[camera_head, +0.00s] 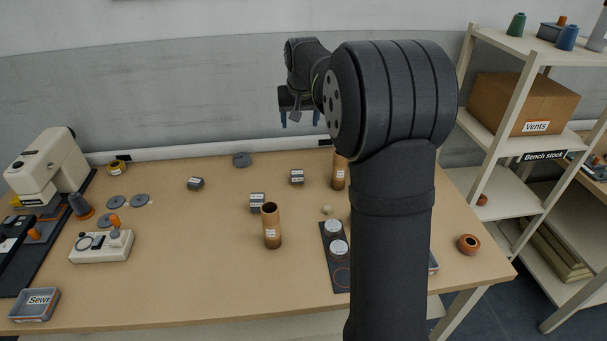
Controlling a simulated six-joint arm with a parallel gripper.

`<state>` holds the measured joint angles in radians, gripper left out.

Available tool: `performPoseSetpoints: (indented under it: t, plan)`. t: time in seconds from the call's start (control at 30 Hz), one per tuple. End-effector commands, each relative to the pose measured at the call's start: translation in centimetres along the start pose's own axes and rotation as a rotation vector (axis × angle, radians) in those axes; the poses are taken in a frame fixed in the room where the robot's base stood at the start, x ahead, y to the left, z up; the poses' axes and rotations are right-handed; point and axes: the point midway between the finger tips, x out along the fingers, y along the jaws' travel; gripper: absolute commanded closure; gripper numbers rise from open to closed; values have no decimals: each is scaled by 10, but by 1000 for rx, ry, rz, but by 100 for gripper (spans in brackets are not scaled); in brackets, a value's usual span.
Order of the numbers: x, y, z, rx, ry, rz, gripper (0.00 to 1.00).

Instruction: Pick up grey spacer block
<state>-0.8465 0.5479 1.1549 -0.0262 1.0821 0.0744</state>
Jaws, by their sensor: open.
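Several small grey blocks with white labels lie on the wooden table. One grey block (195,184) lies left of centre. Another grey block (297,177) lies farther right. Two labelled grey pieces (257,202) sit together at mid-table, and I cannot tell if they are stacked or side by side. I cannot read the labels to tell which is the spacer block. My gripper (300,119) is open and empty, with blue fingertips pointing down. It is held above the table's back part, apart from all the blocks.
Brown tubes (271,230) (339,171) stand upright on the table (180,270). A dark mat (334,285) holds white-topped rolls. A dark grey lump (241,160) lies at the back. A sewing machine (45,170), white device (100,248) and tray (35,305) occupy the left. My arm hides part of the right side.

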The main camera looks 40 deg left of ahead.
Motion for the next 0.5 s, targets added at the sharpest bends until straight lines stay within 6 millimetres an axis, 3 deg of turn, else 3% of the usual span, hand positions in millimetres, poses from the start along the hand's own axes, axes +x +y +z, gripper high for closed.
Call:
performPoseSetpoints:
  t: [0.03,0.3,0.5]
  plan:
    - [16,1,-8,3,-24,1,35]
    - [93,4,-37,16,-147,4,35]
    - [126,7,-43,21,-198,5,35]
